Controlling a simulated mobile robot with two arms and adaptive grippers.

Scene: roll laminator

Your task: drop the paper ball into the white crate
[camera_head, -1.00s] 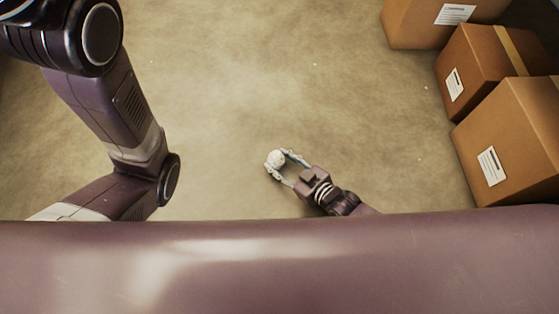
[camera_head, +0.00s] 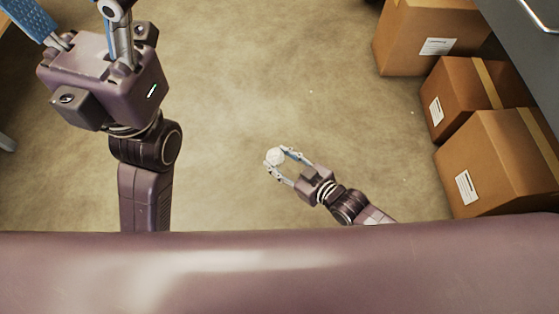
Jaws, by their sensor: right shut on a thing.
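The paper ball (camera_head: 275,157) is small, white and crumpled. My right gripper (camera_head: 279,163) is shut on it, with a finger on either side, and holds it over the floor in the middle of the view. My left gripper (camera_head: 78,28) is at the top left, large and close to the camera. Its blue-padded fingers are spread apart with nothing seen between them, and their tips are cut off by the top edge. The white crate is not in view.
Several cardboard boxes (camera_head: 494,160) stand along the right side. A dark grey surface (camera_head: 530,50) with a bright metal edge fills the top right corner. The concrete floor (camera_head: 260,80) between my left arm and the boxes is clear.

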